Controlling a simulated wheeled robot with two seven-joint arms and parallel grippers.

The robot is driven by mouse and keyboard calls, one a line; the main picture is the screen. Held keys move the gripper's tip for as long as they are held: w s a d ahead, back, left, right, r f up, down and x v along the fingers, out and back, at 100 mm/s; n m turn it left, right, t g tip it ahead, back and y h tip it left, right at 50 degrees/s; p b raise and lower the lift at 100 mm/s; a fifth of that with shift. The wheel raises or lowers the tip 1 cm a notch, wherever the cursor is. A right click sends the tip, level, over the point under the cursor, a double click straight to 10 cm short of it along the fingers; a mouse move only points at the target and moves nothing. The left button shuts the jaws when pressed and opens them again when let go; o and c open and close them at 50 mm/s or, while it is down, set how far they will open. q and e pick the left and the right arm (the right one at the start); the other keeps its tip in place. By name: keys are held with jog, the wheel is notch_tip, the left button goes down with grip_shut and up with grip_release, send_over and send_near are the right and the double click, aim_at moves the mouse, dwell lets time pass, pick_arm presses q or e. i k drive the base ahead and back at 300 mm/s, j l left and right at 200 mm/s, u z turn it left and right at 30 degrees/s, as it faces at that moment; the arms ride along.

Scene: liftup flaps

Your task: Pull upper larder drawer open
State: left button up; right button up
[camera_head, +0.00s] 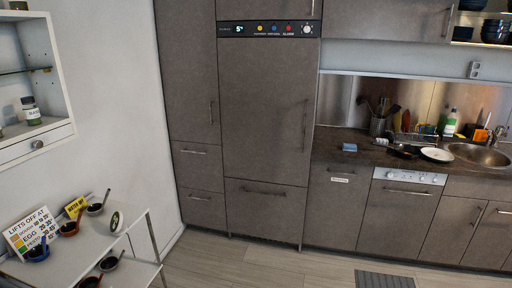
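A tall grey-brown cabinet, which looks like the larder (186,75), stands at the left end of the kitchen wall. Below its tall door are two stacked drawers. The upper larder drawer (197,168) has a horizontal bar handle (193,152) near its top edge. Its front looks flush with the cabinet, so it appears shut. The lower drawer (202,208) below it also looks shut. Neither of my grippers shows in the head view.
A fridge unit (262,100) with a display stands right of the larder. Further right are a counter (362,155), dishwasher (402,208) and sink (480,154). A white shelf table (85,243) with several bowls stands front left. The floor (255,262) before the cabinets looks clear, except for a grey mat (384,280).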

aim_at(199, 165)
jog(key=i, duration=1.75)
